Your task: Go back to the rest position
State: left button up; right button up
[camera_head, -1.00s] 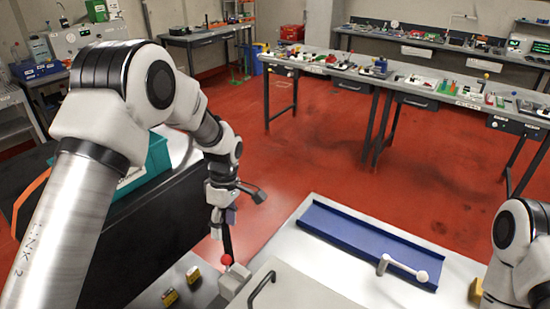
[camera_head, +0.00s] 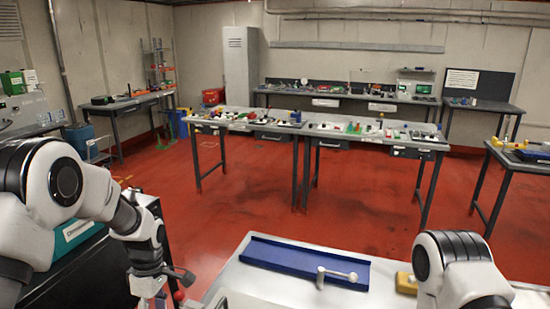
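My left arm comes in from the left. Its gripper (camera_head: 150,287) points down at the bottom edge of the view, beside a red ball-shaped knob (camera_head: 179,295). Its fingertips are cut off or hidden, so I cannot tell whether it is open or shut, or whether it touches the knob. My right arm shows only as a white and black joint at the lower right. The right gripper is out of view.
A blue tray (camera_head: 268,254) lies on the white worktop (camera_head: 232,277), with a white lever with a round end (camera_head: 338,275) at its front edge. A yellow block (camera_head: 405,283) sits by my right arm. Red floor (camera_head: 270,205) is clear before the cluttered benches.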

pick_arm(q)
jog(key=s+f+g+b, duration=0.2)
jog(key=s+f, duration=0.3)
jog(key=f, duration=0.5)
jog(key=s+d+f+m+b, duration=0.1)
jog(key=s+f+m, duration=0.2)
jog(key=s+f, duration=0.45)
jog(key=s+d+f+m+b, duration=0.15)
jog(key=s+f+m, duration=0.25)
jog(key=s, duration=0.7)
jog(key=s+f+m+b, duration=0.25)
jog(key=s+f, duration=0.35)
jog(key=s, duration=0.3)
jog(key=w+m+t, duration=0.1)
jog(key=m, duration=0.1)
jog(key=w+m+t, duration=0.2)
jog(key=w+m+t+p, duration=0.1)
jog(key=w+m, duration=0.1)
jog(key=shift+w+a+r+m, duration=0.1)
jog(key=shift+r+m, duration=0.15)
jog(key=shift+r, duration=0.1)
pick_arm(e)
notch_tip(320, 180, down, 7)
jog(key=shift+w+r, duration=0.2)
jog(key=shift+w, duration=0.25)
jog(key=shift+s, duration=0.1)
